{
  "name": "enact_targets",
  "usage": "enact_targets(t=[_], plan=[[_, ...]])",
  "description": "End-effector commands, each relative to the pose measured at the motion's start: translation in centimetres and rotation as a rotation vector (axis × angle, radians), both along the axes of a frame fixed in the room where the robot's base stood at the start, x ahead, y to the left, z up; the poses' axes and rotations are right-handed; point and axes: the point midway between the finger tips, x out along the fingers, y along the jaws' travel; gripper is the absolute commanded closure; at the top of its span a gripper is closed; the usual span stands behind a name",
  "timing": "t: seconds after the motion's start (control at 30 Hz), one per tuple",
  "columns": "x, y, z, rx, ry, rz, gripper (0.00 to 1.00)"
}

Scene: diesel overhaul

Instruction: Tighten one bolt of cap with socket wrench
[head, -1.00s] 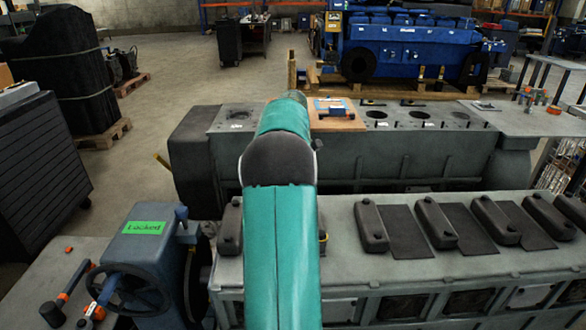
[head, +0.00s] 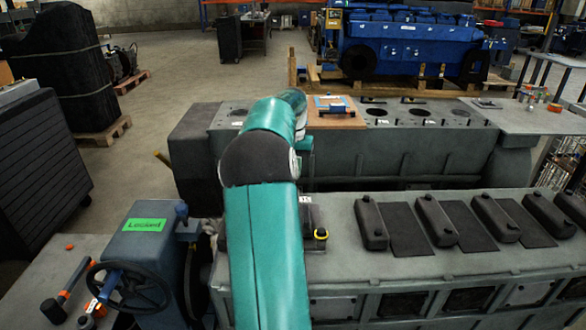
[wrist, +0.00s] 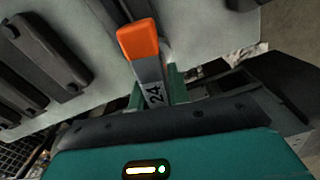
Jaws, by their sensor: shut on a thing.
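In the wrist view my gripper (wrist: 156,88) is shut on a wrench (wrist: 150,72) with an orange end and a grey shank marked 24. The wrench's far end, and whether it has a socket on a bolt, cannot be seen. In the head view my teal arm reaches over the left end of the near engine block, and the gripper and wrench are hidden. A dark cap-like part (head: 313,216) with a yellow ring (head: 321,234) shows just right of my arm. Which bolt belongs to the task I cannot tell.
Several dark covers (head: 371,222) line the near engine top (head: 345,263). A blue-grey machine labelled Locked (head: 143,225) with a handwheel stands left, beside a hammer-like tool (head: 68,290). A second block (head: 400,150) with a wooden board (head: 337,120) lies behind.

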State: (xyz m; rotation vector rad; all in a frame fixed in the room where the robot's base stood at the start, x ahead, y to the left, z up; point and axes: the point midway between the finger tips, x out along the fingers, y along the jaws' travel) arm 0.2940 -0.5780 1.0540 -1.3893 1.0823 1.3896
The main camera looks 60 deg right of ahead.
Motion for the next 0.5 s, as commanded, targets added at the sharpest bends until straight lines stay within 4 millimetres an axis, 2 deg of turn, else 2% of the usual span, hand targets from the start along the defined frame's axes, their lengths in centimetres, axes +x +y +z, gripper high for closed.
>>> enact_targets(t=[0.5], plan=[[0.1, 0.02, -0.08, 0.0, 0.0, -0.694, 1.0]])
